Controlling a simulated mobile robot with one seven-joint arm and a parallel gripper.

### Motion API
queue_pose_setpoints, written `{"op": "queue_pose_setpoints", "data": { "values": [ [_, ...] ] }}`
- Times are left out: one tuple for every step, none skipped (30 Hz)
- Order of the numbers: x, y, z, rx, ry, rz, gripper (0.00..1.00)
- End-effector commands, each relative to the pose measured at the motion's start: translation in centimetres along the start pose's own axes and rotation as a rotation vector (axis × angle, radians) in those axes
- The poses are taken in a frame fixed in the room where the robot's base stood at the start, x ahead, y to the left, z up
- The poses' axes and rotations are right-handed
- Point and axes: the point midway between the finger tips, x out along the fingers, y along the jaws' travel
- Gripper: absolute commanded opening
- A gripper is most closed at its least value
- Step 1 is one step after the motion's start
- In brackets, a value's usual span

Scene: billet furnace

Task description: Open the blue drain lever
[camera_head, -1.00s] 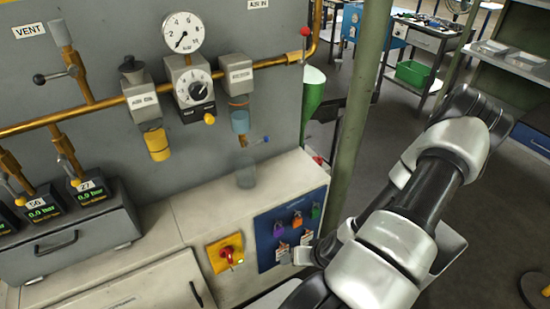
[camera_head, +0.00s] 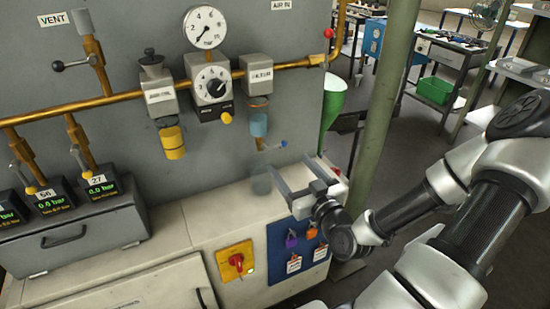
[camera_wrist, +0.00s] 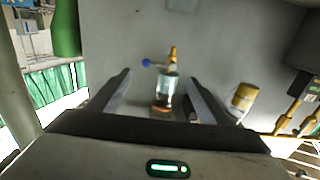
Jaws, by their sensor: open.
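The blue drain lever (camera_head: 283,144) is a small handle with a blue tip. It sticks out to the right from the brass drain (camera_head: 262,145) under the filter's blue bowl (camera_head: 258,122). My gripper (camera_head: 290,167) is open and empty, just below and to the right of the lever, with its fingers towards the panel. The wrist view is turned upside down. There the blue lever tip (camera_wrist: 146,62) lies between and beyond the two open fingers (camera_wrist: 158,76). The clear bowl (camera_wrist: 166,90) also shows between them. Nothing touches the lever that I can see.
A translucent cup (camera_head: 261,184) stands on the ledge beneath the drain, close to my left finger. A yellow bowl (camera_head: 172,140) hangs further left. A green funnel (camera_head: 332,105) and a green post (camera_head: 385,120) stand to the right. A lock board (camera_head: 282,262) is below.

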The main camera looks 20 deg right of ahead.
Motion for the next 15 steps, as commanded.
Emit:
{"op": "queue_pose_setpoints", "data": {
  "values": [
    [1.0, 0.1, 0.9, -0.008, 0.003, -0.001, 0.72],
    [1.5, 0.0, 0.8, -0.007, 0.004, -0.002, 0.72],
    [2.2, 0.0, 0.8, -0.006, 0.003, -0.002, 0.72],
    [2.7, 0.0, 0.7, -0.006, 0.004, -0.001, 0.72],
    [3.5, -0.1, 0.0, -0.002, 0.003, -0.003, 0.72],
    [4.4, -0.1, -0.1, 0.000, 0.003, -0.002, 0.72],
    [5.0, -0.1, -0.1, 0.001, 0.003, -0.002, 0.72],
    [5.7, -0.1, -0.1, 0.002, 0.002, -0.002, 0.72],
    [6.5, -0.1, 0.0, 0.001, 0.002, -0.002, 0.72],
    [7.1, 0.0, 0.0, 0.001, 0.002, -0.001, 0.72],
    [7.6, -0.1, 0.0, 0.001, 0.001, -0.001, 0.72],
    [8.3, -0.1, 0.0, 0.001, 0.002, -0.001, 0.72],
    [8.7, 0.0, -0.1, 0.001, 0.002, 0.000, 0.72],
    [9.1, 0.0, 0.0, 0.000, 0.002, 0.000, 0.72],
    [9.6, 0.0, 0.0, 0.000, 0.001, -0.001, 0.72]
  ]
}}
